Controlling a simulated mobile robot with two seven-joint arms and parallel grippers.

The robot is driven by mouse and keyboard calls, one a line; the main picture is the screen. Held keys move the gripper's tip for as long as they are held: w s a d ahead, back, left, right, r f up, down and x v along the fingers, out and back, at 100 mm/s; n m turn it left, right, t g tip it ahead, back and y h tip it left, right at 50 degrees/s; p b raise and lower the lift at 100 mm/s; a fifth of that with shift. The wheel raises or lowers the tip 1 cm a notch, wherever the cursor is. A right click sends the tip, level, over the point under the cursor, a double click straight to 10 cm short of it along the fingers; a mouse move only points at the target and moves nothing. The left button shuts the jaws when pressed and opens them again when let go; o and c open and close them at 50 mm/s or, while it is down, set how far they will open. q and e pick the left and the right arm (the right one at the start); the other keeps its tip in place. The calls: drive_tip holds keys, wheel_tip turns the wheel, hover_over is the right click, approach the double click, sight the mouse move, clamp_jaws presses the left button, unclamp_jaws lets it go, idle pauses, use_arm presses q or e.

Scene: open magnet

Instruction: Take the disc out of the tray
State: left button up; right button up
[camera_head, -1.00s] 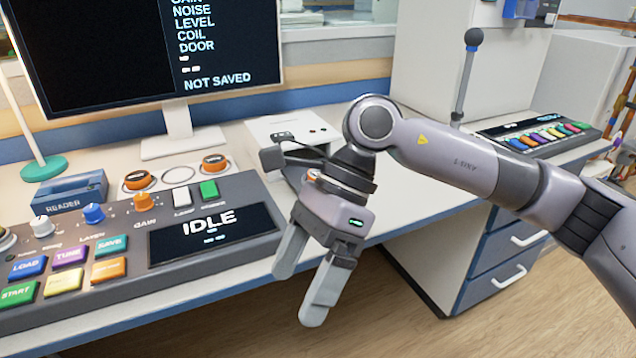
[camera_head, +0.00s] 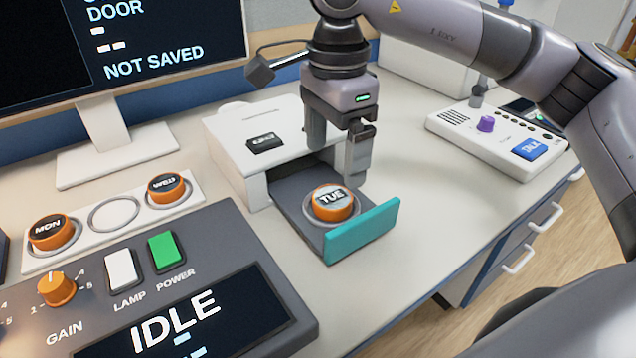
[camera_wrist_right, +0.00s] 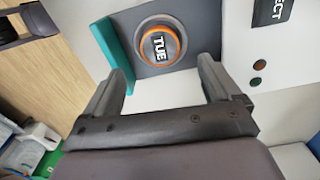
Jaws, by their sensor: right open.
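The orange disc (camera_head: 332,203) with a dark TUE label lies in the pulled-out grey tray (camera_head: 300,222), which has a teal front (camera_head: 362,230). The tray extends from a white box (camera_head: 262,135) on the counter. My right gripper (camera_head: 338,165) is open and empty, pointing down just behind and above the disc. In the right wrist view the disc (camera_wrist_right: 161,46) lies beyond the open fingers (camera_wrist_right: 157,80), not between them. My left gripper is not in view.
A white holder (camera_head: 188,198) on the left carries a MON disc (camera_head: 52,232) and a WED disc (camera_head: 167,188), with an empty ring (camera_head: 114,213) between them. A console (camera_head: 190,290) fills the front left. A white panel with a purple knob (camera_head: 486,124) stands at right. The counter right of the tray is clear.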

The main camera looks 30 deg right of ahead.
sight(333, 196)
drive_tip(key=shift+f, duration=0.4)
wheel_tip(333, 196, down, 6)
drive_tip(key=shift+r+b, duration=0.25)
drive_tip(key=shift+b, duration=0.45)
drive_tip(key=shift+f, duration=0.4)
drive_tip(key=c, duration=1)
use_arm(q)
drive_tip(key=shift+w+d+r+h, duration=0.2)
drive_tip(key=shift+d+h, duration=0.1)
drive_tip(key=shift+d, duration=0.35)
use_arm(e)
drive_tip(key=shift+c, duration=0.8)
